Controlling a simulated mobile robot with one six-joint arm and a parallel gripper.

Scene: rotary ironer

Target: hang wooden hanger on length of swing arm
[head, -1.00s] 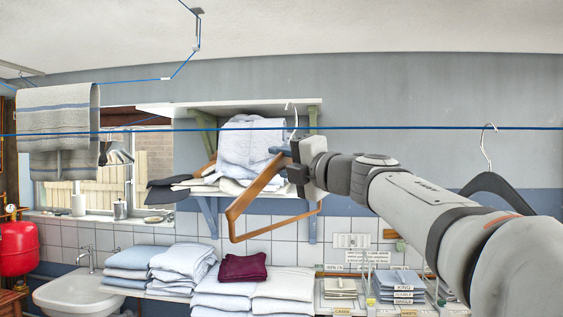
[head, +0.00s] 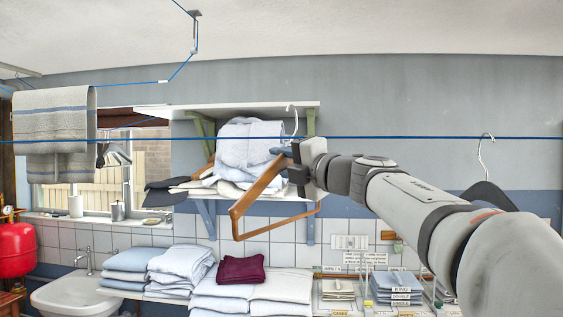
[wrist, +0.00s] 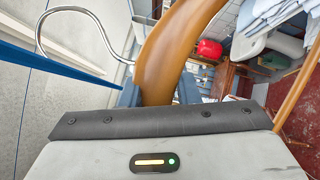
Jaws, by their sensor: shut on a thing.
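The wooden hanger (head: 262,193) is a brown frame with a wire hook, tilted in the air. My gripper (head: 289,152) is shut on it near its top, below the hook. The silver hook (head: 295,118) points up and overlaps a long, thin blue line (head: 400,138) in the head view; I cannot tell whether they touch. In the wrist view, the hanger wood (wrist: 172,45) rises between the blue fingers. A blue bar (wrist: 45,68) passes close to the curved hook (wrist: 42,35). I cannot tell for certain which blue line is the swing arm.
A striped towel (head: 55,115) hangs at left. A dark hanger (head: 488,195) hangs on the blue line at right. A shelf (head: 235,110) with folded laundry is behind my gripper. Folded stacks (head: 182,262), a sink (head: 75,295) and a red tank (head: 15,250) are lower.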

